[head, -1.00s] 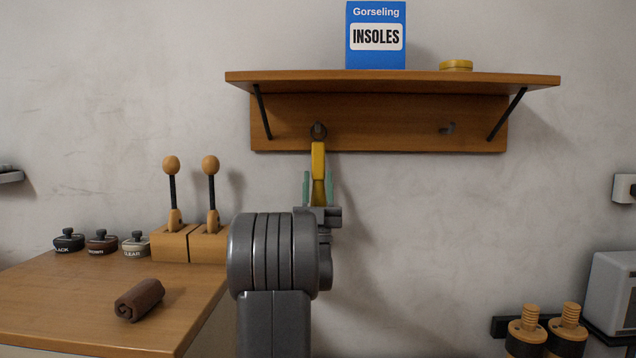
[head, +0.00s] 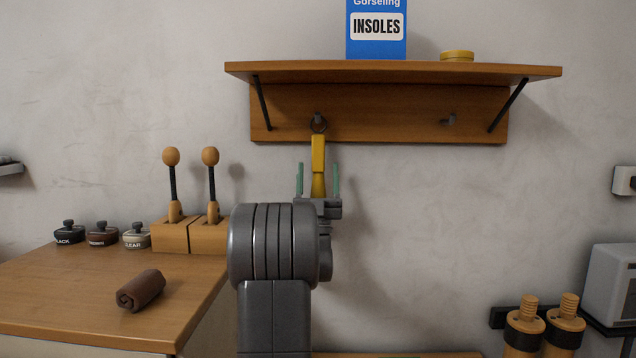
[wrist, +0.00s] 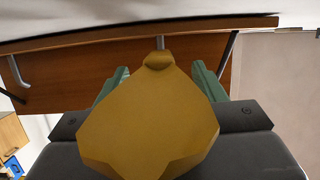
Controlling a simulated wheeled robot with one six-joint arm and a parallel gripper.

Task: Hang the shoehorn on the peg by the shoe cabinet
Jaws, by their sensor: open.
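The yellow shoehorn (head: 318,158) hangs upright below the left peg (head: 318,118) of the wooden rack, with its dark ring around that peg. In the wrist view the shoehorn (wrist: 150,118) fills the middle, in front of the rack board. My gripper (head: 318,180) is open, its green fingers standing apart on either side of the shoehorn with gaps showing. The lower part of the shoehorn is hidden behind my gripper and arm in the head view.
The rack's shelf (head: 400,70) juts out above the pegs and carries a blue insoles box (head: 377,30) and a yellow tin (head: 457,56). The right peg (head: 449,120) is empty. A table (head: 80,300) with brushes and polish tins stands at left.

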